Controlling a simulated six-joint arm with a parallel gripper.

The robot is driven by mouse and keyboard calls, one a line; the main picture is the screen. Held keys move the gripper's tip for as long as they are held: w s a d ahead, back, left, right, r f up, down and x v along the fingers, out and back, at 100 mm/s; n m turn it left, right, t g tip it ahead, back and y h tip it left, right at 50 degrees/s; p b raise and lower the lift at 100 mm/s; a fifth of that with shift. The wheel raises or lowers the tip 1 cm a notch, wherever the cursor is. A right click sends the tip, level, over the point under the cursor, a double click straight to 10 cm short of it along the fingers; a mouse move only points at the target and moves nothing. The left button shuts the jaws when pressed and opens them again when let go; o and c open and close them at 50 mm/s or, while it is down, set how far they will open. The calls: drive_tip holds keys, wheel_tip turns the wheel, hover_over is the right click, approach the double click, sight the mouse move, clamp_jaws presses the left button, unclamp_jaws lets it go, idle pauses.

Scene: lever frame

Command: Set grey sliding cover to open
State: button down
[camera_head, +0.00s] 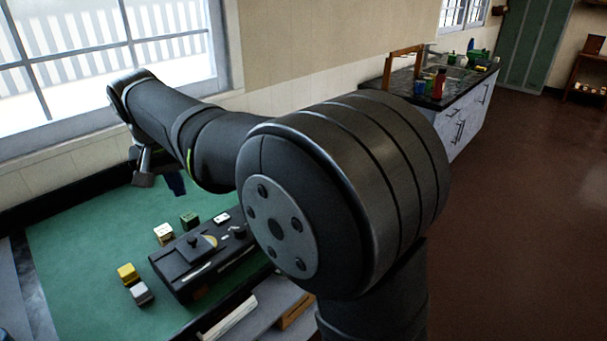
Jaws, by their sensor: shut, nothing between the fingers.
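A dark box (190,287) lies on the green table top. A dark grey cover with a small upright knob (194,244) sits on its left part; I take this as the grey sliding cover. Pale slots run along the near side of the box top. My arm hides the right end of the box. My gripper (143,178) hangs at the end of my arm, above the far side of the table, behind and left of the box. It is shut, empty and apart from the cover.
A yellow block (128,274) and a grey-white block (140,293) lie left of the box. A cream block (163,233) and a green block (189,220) lie behind it. The left part of the green table (75,240) is clear.

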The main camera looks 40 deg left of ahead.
drive_tip(key=w+d+f+m+g+y, duration=0.1)
drive_tip(key=w+d+f+m+g, duration=0.1)
drive_tip(key=w+f+m+g, duration=0.45)
drive_tip(key=w+d+f+m+g+y, duration=0.1)
drive_tip(key=w+d+m+g, duration=0.15)
drive_tip(key=w+m, duration=0.65)
drive_tip(key=m, duration=0.2)
approach(188, 257)
drive_tip(key=w+f, duration=0.1)
drive_tip(key=w+a, duration=0.1)
drive_tip(key=w+f, duration=0.1)
drive_tip(key=w, duration=0.1)
drive_tip(key=shift+a+f, duration=0.2)
drive_tip(key=shift+f, duration=0.1)
drive_tip(key=s, duration=0.1)
drive_tip(key=s+a, duration=0.1)
drive_tip(key=shift+s+a+f, duration=0.15)
drive_tip(key=shift+s+a, duration=0.05)
drive_tip(key=shift+s, duration=0.2)
drive_tip(key=shift+s+a, duration=0.15)
drive_tip(key=shift+s, duration=0.1)
drive_tip(key=shift+s, duration=3.15)
